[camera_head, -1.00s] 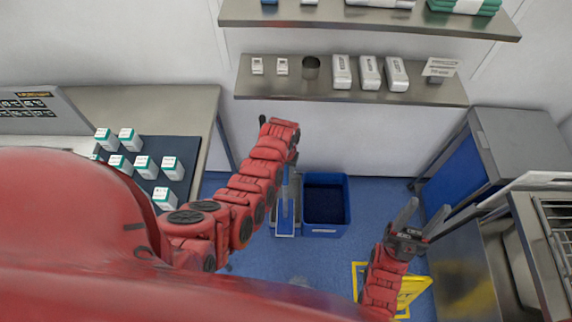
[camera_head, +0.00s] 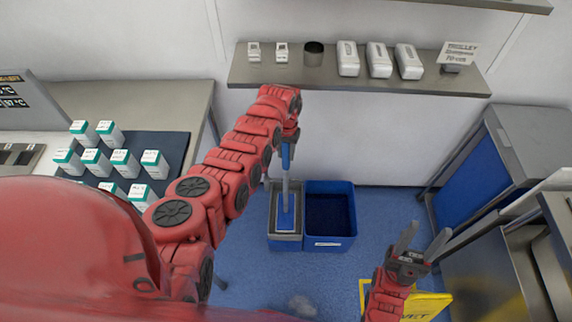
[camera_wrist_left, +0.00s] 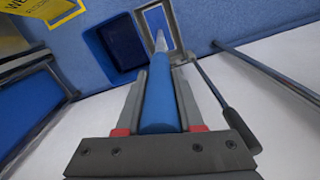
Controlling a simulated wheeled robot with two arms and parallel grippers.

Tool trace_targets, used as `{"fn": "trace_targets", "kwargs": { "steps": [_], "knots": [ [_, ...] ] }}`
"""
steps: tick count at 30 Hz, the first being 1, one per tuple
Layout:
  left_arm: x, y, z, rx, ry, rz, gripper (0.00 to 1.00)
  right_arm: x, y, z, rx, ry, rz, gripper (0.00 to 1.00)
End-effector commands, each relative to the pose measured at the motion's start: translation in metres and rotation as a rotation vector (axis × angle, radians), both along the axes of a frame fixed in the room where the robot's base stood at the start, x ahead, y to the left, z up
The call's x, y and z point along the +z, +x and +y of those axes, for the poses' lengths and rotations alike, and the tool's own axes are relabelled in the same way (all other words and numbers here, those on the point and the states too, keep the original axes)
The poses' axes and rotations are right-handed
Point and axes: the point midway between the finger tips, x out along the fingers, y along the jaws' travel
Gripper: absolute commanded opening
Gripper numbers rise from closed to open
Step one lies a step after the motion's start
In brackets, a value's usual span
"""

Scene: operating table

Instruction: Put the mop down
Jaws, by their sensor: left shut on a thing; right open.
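The mop has a blue grip (camera_head: 287,155) and a grey pole that runs down to a flat blue head (camera_head: 286,215). The head is at a grey and blue bucket (camera_head: 285,242) on the floor; I cannot tell whether it touches it. My left gripper (camera_head: 289,138) is shut on the blue grip, partly hidden by its own arm. In the left wrist view the grip (camera_wrist_left: 160,100) lies between both fingers (camera_wrist_left: 160,88). My right gripper (camera_head: 420,248) is open and empty at the lower right.
A dark blue bin (camera_head: 329,215) stands right beside the bucket. A yellow wet-floor sign (camera_head: 425,305) is near my right gripper. A wall shelf (camera_head: 360,77) is above, a bench with white boxes (camera_head: 120,162) on the left, metal cabinets (camera_head: 530,140) on the right.

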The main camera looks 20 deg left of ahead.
Motion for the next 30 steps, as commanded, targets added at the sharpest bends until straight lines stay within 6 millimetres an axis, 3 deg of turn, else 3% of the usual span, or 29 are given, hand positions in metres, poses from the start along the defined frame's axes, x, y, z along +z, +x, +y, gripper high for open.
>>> {"fn": "trace_targets", "kwargs": {
  "steps": [5,12,24,25,30],
  "knots": [
    [-0.011,0.000,0.000,0.000,0.000,-0.001,0.00,-0.011,0.000,0.000,0.000,0.000,0.000,0.52],
    [-0.048,0.001,0.000,0.001,0.000,-0.004,0.00,-0.045,0.000,0.000,0.000,0.000,0.000,0.52],
    [-0.051,0.001,0.000,0.000,0.000,-0.004,0.00,-0.047,0.000,0.000,0.000,0.000,0.000,0.52],
    [-0.050,0.001,0.000,0.000,0.000,-0.004,0.40,-0.046,0.000,0.000,0.000,0.000,0.000,0.52],
    [-0.050,0.001,0.000,0.000,0.000,-0.003,0.66,-0.046,0.000,0.000,0.000,0.000,0.000,0.52]
  ]
}}
